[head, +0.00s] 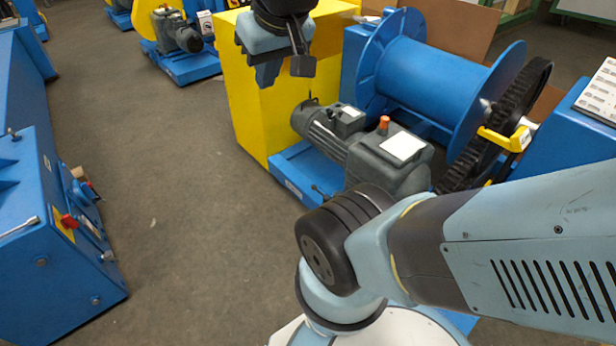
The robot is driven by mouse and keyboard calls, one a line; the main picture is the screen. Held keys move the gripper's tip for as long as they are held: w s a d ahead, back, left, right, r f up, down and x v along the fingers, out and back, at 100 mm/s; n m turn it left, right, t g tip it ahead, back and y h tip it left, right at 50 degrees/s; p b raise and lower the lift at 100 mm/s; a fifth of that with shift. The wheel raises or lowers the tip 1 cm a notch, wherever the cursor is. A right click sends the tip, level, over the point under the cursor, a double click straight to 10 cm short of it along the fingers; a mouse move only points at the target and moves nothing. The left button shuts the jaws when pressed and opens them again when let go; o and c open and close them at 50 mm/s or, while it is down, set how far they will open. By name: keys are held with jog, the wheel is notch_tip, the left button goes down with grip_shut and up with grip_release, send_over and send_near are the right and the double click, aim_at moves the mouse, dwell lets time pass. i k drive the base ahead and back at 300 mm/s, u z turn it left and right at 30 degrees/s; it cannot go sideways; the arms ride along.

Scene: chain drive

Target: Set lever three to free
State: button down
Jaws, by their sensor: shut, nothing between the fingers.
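Lever three cannot be told by any label I can read. A yellow handle (505,138) shows beside the dark gear wheel of the blue winch at the right. A small dark lever-like part (311,98) stands at the back end of the grey motor, close to the yellow housing. Another small lever-like part (318,190) is at the front of the motor's blue base. My gripper (302,67) is at the top centre, in front of the yellow housing, shut and empty. In the picture it is just above the part behind the motor; whether they touch cannot be told.
The grey gearmotor (365,145) with an orange cap joins the blue winch drum (430,85). The yellow housing (255,110) stands behind. A blue machine (55,235) with a red knob is at the left. Grey floor (170,180) between is clear. My arm hides the lower right.

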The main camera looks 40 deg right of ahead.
aim_at(314, 187)
jog(key=z, duration=0.05)
jog(key=i, duration=0.9)
jog(key=u, duration=0.05)
